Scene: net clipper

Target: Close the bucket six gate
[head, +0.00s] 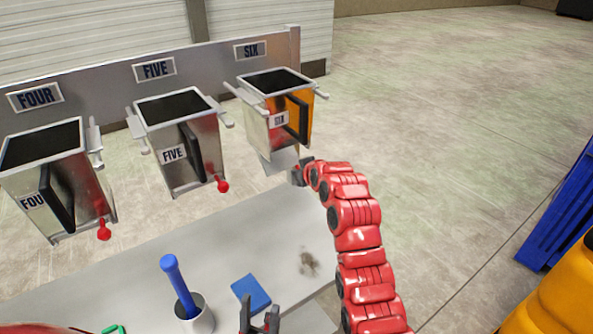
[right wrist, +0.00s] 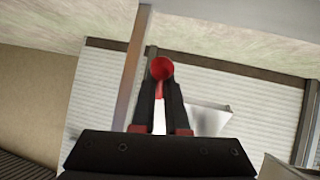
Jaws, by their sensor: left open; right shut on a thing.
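Bucket six (head: 256,128) is a metal bucket with a dark top at the right end of the row, under the SIX sign (head: 250,50). A pale metal flap, seemingly its gate (head: 281,162), shows tilted out below its underside. My right gripper (head: 299,174) is at the bucket's lower right, beside this flap. In the right wrist view its fingers are shut on a red-knobbed handle (right wrist: 161,68); the fingers hide part of the handle. My left gripper (head: 259,322) is open and empty at the bottom edge of the head view.
Bucket five (head: 205,145) and bucket four (head: 85,190) stand to the left, with red knobs low on their right. A grey table (head: 130,285) below holds a blue-handled tool in a white cup (head: 198,318) and a blue block (head: 251,292). A blue crate (head: 565,215) stands at right.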

